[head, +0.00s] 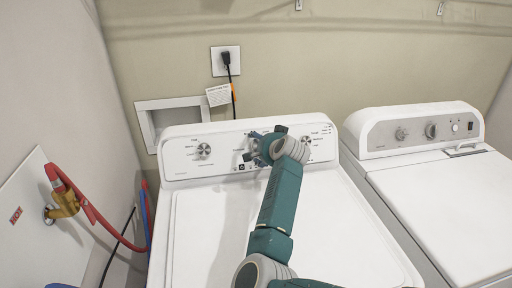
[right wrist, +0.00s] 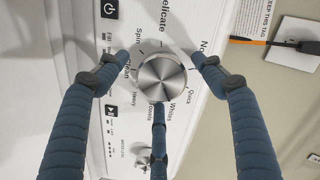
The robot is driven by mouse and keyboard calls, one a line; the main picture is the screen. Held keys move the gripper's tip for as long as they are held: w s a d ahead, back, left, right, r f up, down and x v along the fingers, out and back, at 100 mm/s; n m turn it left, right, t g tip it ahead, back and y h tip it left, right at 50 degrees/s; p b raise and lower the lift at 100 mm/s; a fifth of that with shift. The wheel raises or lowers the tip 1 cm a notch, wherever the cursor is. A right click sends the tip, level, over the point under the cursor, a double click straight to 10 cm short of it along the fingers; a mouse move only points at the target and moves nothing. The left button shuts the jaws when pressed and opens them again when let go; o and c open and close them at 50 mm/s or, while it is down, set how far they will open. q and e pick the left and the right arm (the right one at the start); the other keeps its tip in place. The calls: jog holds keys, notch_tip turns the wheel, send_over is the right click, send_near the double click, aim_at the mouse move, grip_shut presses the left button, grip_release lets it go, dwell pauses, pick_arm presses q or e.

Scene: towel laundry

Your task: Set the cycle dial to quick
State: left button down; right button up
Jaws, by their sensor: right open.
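The cycle dial (right wrist: 161,77) is a round brushed-metal knob on the white washer panel, seen close in the right wrist view. Printed words ring it, including Delicate, Spin, Heavy, Whites and Quick (right wrist: 191,97). I cannot tell which word the dial points at. My right gripper (right wrist: 160,72) is open, its blue fingers spread around the dial; whether they touch it is unclear. In the head view my right gripper (head: 262,146) is at the middle of the panel and mostly hides this dial. My left gripper is not in view.
The washer (head: 190,225) has another knob (head: 204,150) left of my gripper and one (head: 305,141) to its right. A second white machine (head: 440,200) stands at right. Red hose (head: 90,212) and a brass valve (head: 64,205) are at left. A tag (head: 219,95) hangs from the cord behind.

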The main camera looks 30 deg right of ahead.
jog(key=shift+w+f, duration=0.1)
jog(key=shift+w, duration=0.05)
jog(key=shift+s+r, duration=0.3)
jog(key=shift+s, duration=0.05)
jog(key=c, duration=0.5)
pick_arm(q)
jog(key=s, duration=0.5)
pick_arm(e)
jog(key=c, duration=0.4)
jog(key=shift+c, duration=1.3)
jog(key=shift+n+p, duration=0.3)
jog(key=n+p, duration=0.2)
jog(key=n, duration=0.1)
jog(key=n+p, duration=0.2)
jog(key=shift+a+n+h, duration=0.1)
jog(key=shift+n+h, duration=0.2)
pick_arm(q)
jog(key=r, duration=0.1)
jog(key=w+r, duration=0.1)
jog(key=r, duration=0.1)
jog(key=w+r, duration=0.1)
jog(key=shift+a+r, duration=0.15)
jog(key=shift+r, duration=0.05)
pick_arm(e)
jog(key=shift+n, duration=0.5)
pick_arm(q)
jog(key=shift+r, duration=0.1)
pick_arm(e)
jog(key=shift+f, duration=0.1)
